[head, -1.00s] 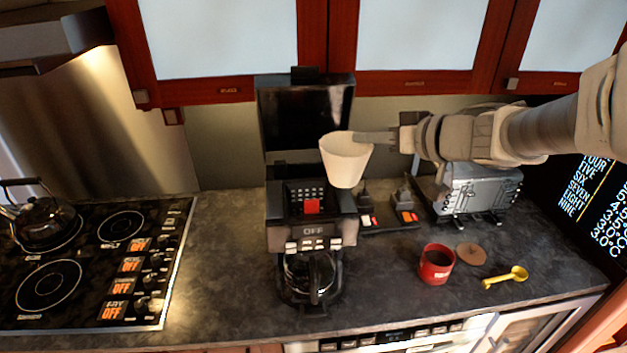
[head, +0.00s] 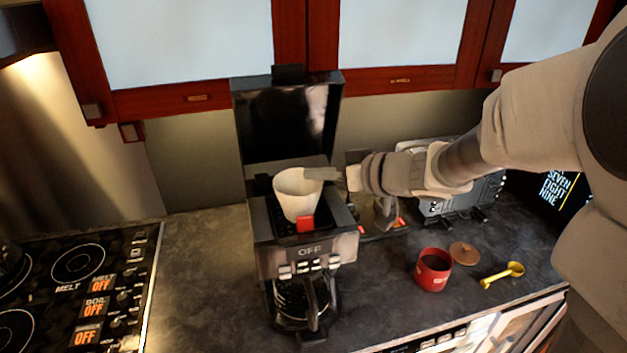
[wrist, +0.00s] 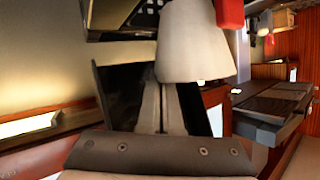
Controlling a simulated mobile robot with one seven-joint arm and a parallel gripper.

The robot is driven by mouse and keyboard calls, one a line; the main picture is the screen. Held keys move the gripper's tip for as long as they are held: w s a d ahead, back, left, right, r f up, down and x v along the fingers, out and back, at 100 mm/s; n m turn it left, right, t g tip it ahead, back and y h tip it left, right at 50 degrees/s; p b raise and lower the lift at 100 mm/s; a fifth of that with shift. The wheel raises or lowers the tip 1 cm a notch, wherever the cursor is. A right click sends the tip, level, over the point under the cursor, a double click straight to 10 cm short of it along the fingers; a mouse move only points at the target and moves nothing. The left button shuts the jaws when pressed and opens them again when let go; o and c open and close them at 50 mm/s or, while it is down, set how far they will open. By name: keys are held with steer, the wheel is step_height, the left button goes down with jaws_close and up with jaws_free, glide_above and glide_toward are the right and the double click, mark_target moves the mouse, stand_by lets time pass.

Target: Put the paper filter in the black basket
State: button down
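The white paper filter (head: 297,193) is a tapered cup, upright over the open top of the coffee maker (head: 307,254). My gripper (head: 322,174) comes from the right and is shut on the filter's right rim. In the wrist view the filter (wrist: 195,48) hangs at the ends of the gripper's fingers (wrist: 165,85). The black basket (head: 328,203) shows as a dark grid around and behind the filter in the machine's top. I cannot tell whether the filter's base touches it. A red tab (head: 305,223) is at the basket's front.
The raised black lid (head: 288,122) stands behind the filter. A glass carafe (head: 302,296) sits below. A red canister (head: 433,270), a brown lid (head: 464,253) and a yellow scoop (head: 503,275) lie right. A toaster (head: 455,200) stands behind them. The counter left of the machine is clear.

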steer(key=shift+f+b, duration=0.5)
steer(key=shift+f, duration=2.35)
steer(key=shift+f, duration=0.2)
steer(key=c, duration=1.1)
jaws_free()
